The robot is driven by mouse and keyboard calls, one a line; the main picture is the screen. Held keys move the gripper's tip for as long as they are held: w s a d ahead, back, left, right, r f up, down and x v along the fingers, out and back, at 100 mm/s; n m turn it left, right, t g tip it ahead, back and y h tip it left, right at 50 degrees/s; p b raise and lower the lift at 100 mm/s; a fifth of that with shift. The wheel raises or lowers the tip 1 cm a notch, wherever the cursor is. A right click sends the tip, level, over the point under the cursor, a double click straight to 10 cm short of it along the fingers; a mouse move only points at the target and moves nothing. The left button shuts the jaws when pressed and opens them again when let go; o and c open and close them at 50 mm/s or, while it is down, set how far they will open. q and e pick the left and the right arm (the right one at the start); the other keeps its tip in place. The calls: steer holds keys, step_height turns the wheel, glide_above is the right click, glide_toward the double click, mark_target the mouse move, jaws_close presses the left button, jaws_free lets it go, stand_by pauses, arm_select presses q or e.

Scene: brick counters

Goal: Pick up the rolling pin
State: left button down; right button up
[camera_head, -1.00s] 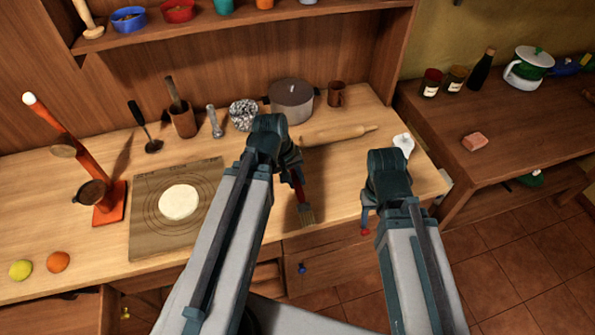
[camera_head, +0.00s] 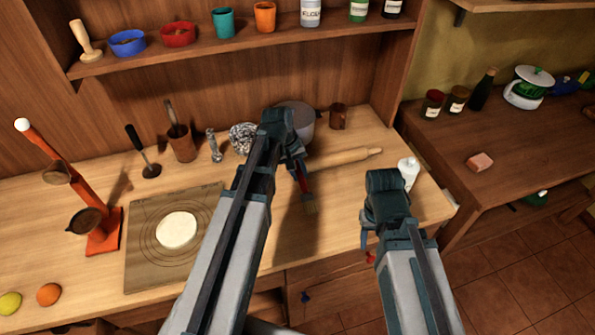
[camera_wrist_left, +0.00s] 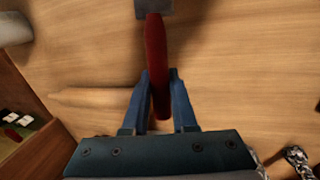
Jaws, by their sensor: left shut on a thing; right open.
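The wooden rolling pin (camera_head: 345,158) lies on the counter. In the head view it is behind and to the right of my left gripper (camera_head: 297,168), and its left part is hidden by that gripper. My right gripper (camera_head: 367,250) is open and empty near the counter's front edge.
A pot (camera_head: 299,118), a brown mug (camera_head: 338,117) and a mortar (camera_head: 182,146) stand along the back. A white bottle (camera_head: 408,172) stands on the right. Dough (camera_head: 177,230) lies on a board (camera_head: 150,275). An orange-red stand (camera_head: 103,232) is at left. The counter around the pin's right end is clear.

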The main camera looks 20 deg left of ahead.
mark_target(299, 174)
arm_select(q)
steer(key=shift+w, duration=0.35)
steer(key=shift+w+a+f, duration=0.1)
steer(key=shift+w+a, duration=0.1)
steer(key=shift+w, duration=0.45)
steer(key=shift+w+a, duration=0.2)
steer(key=shift+w, duration=0.4)
steer(key=f+b, duration=0.3)
steer(key=shift+s, duration=0.25)
steer(key=shift+f+b, duration=0.15)
steer(key=shift+b, duration=0.15)
steer(key=shift+f, duration=0.15)
steer(key=c, duration=0.7)
jaws_free()
steer(key=p+v, duration=1.3)
steer(key=v, duration=0.1)
steer(key=shift+d, duration=0.35)
